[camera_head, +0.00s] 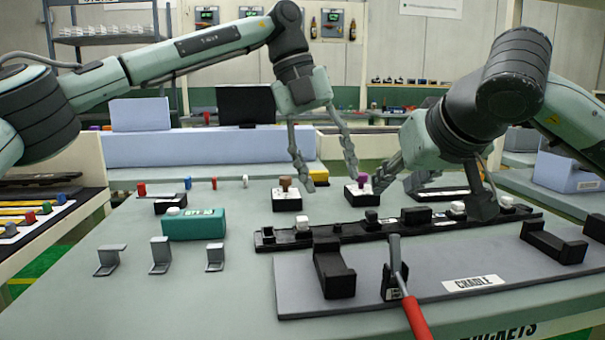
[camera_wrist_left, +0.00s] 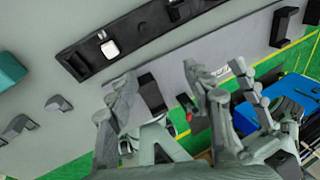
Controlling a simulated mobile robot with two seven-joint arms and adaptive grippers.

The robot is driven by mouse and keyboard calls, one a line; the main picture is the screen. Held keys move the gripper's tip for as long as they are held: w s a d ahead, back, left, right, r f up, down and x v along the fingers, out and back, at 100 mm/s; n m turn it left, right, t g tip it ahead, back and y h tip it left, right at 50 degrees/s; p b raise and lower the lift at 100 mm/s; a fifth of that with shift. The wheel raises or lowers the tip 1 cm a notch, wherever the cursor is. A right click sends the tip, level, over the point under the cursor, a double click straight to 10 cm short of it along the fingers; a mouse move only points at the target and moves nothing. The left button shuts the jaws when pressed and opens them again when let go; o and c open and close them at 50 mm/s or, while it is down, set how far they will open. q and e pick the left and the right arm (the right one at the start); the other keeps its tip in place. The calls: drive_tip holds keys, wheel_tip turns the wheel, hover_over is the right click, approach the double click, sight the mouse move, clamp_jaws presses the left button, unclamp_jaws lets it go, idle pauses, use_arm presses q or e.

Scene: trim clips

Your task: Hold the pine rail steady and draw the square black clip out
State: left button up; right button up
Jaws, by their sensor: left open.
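A long dark rail (camera_head: 390,229) lies across the table and carries black and white clips; no pine-coloured rail stands out. A squarish black clip (camera_head: 372,217) sits on it, left of a wider black block (camera_head: 415,215). White clips (camera_head: 303,224) sit elsewhere on the rail. The left wrist view also shows the rail (camera_wrist_left: 140,38). My left gripper (camera_head: 331,182) is open and empty, above and behind the rail in the head view. My right gripper (camera_head: 434,196) has its fingers spread, over the rail's right part. Its right finger hides some of the rail.
A grey plate (camera_head: 300,290) marked CRADLE lies in front of the rail, with black blocks and a red-handled tool (camera_head: 415,315). A teal box (camera_head: 195,224) and metal brackets (camera_head: 160,255) stand left. Small knobbed stands (camera_head: 286,199) are behind. The front left table is clear.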

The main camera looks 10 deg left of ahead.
sight(302, 219)
use_arm(q)
drive_tip(key=a+y, duration=0.1)
drive_tip(key=w+a+f+n+y, duration=0.1)
drive_tip(key=a, duration=0.1)
drive_tip(key=a+f+n+y, duration=0.1)
drive_tip(key=y, duration=0.1)
drive_tip(key=shift+w+a+f+t, duration=0.15)
drive_tip(key=shift+w+t, duration=0.05)
drive_tip(key=shift+t, duration=0.1)
wheel_tip(302, 219, down, 8)
drive_tip(key=shift+r, duration=0.25)
clamp_jaws()
use_arm(e)
drive_tip(key=shift+o, duration=0.3)
drive_tip(key=w+g, duration=0.2)
drive_tip(key=w+a+g, duration=0.1)
drive_tip(key=w, duration=0.1)
drive_tip(key=shift+f+g+h, duration=0.25)
drive_tip(key=shift+g+h, duration=0.15)
drive_tip(key=shift+g, duration=0.4)
drive_tip(key=shift+w+r+x, duration=0.1)
drive_tip(key=shift+w+x, duration=0.05)
drive_tip(key=shift+x, duration=1.4)
drive_tip(key=shift+w+r+x, duration=0.1)
drive_tip(key=shift+w+x, duration=0.05)
drive_tip(key=shift+x, duration=1.35)
drive_tip(key=shift+w+x, duration=0.15)
drive_tip(key=shift+x, duration=1.4)
